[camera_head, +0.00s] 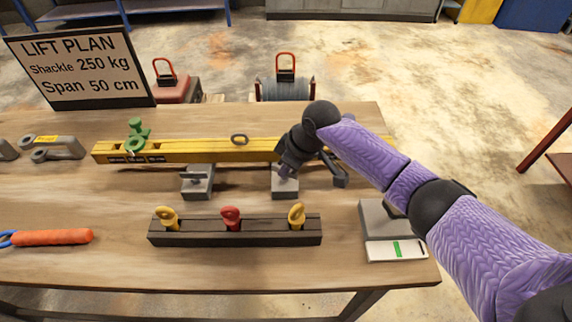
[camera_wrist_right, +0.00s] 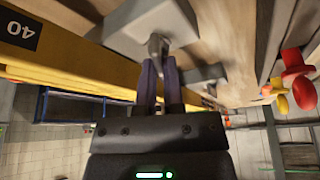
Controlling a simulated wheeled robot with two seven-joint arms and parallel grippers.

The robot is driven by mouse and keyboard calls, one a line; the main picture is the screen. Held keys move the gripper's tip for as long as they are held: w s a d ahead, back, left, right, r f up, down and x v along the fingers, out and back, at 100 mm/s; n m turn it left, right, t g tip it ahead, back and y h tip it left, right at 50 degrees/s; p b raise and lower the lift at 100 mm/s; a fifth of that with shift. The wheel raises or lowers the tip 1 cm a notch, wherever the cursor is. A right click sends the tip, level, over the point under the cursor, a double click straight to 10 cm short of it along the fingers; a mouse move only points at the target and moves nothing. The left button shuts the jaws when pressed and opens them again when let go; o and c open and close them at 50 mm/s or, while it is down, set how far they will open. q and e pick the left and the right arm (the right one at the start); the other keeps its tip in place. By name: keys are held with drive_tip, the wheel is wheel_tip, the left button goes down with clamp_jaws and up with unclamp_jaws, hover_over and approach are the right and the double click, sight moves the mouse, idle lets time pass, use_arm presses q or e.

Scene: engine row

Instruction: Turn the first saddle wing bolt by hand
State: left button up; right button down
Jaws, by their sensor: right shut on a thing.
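The yellow spreader beam (camera_head: 180,151) lies across the table. A grey saddle block (camera_head: 284,188) sits in front of it, under my right gripper (camera_head: 285,172). Another grey saddle (camera_head: 196,188) with a bolt on top stands to its left. In the right wrist view, my right gripper (camera_wrist_right: 160,75) is shut on a small grey wing bolt (camera_wrist_right: 157,44) on the saddle (camera_wrist_right: 140,28). In the head view the gripper hides this bolt. My left gripper is not in view.
A dark rack (camera_head: 190,236) with yellow and red eye bolts stands in front of the saddles. A green clamp (camera_head: 138,134) sits on the beam's left end. Grey shackles (camera_head: 55,148), an orange-handled tool (camera_head: 52,237) and a lift plan sign (camera_head: 82,68) are at left.

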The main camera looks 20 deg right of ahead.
drive_tip(key=shift+n+g, duration=0.3)
drive_tip(key=shift+n, duration=0.8)
drive_tip(key=shift+f+n+g+y+b, duration=0.1)
drive_tip(key=shift+n+g+y+b, duration=0.3)
drive_tip(key=shift+n, duration=0.45)
drive_tip(key=shift+n+g+y+b, duration=0.2)
drive_tip(key=shift+n+b, duration=0.25)
drive_tip(key=shift+n, duration=0.4)
drive_tip(key=c, duration=0.7)
unclamp_jaws()
drive_tip(key=shift+c, duration=0.2)
drive_tip(key=shift+w, duration=0.1)
drive_tip(key=p+v, duration=0.2)
drive_tip(key=v, duration=0.8)
drive_tip(key=shift+p, duration=0.4)
